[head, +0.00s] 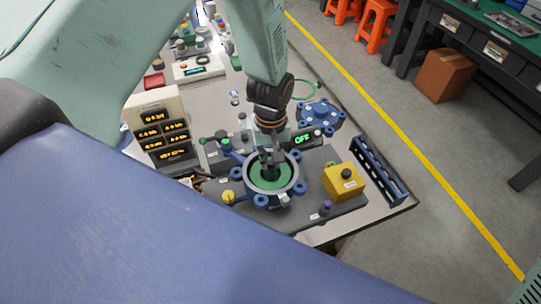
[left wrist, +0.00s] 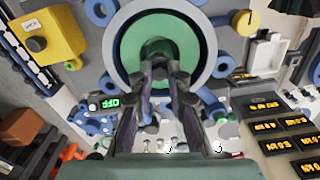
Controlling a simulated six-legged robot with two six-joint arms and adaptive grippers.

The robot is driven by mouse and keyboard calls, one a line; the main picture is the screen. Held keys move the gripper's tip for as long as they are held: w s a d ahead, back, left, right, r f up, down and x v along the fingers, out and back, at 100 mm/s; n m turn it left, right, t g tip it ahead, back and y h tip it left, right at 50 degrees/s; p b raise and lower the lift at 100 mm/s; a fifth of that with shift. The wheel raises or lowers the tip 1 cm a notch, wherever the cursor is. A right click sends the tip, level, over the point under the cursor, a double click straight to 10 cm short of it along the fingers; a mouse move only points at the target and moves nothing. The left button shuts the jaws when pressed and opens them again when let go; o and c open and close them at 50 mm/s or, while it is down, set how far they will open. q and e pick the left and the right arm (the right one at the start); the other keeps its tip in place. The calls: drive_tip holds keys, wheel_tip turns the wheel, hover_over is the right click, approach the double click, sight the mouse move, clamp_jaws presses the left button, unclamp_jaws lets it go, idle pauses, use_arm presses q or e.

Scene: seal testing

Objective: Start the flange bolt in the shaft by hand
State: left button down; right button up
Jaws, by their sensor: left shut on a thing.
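The round test housing (head: 296,186) has a pale ring, blue lugs and a green inside; it also shows in the left wrist view (left wrist: 211,45). The dark shaft end (left wrist: 158,50) is at its middle. My left gripper (head: 270,167) points down into the ring, and its fingertips (left wrist: 160,82) are at the shaft end. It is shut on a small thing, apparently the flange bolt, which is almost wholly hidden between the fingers. I cannot tell whether the bolt touches the shaft. My right gripper is not in view.
A yellow box with a black button (head: 343,182) stands right of the housing. A blue flange cover (head: 320,115) lies behind it, near a lit green display (head: 306,138). A panel of amber displays (head: 163,135) is at left. A blue rack (head: 378,170) lines the bench's right edge.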

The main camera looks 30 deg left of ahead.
use_arm(q)
drive_tip(key=shift+s+f, duration=0.2)
drive_tip(key=shift+s, duration=0.15)
drive_tip(key=shift+m+p, duration=0.4)
drive_tip(key=shift+m, duration=0.6)
drive_tip(key=c, duration=1.2)
unclamp_jaws()
drive_tip(key=shift+w, duration=0.15)
drive_tip(key=shift+r, duration=0.1)
drive_tip(key=shift+w+r, duration=0.1)
drive_tip(key=shift+w+r+p, duration=0.1)
drive_tip(key=shift+r+p, duration=0.5)
wheel_tip(320, 180, up, 5)
drive_tip(key=p, duration=0.4)
drive_tip(key=shift+r+p, duration=0.15)
drive_tip(key=shift+p, duration=0.15)
wheel_tip(320, 180, up, 2)
drive_tip(key=shift+r+p, duration=0.2)
drive_tip(key=shift+p, duration=0.1)
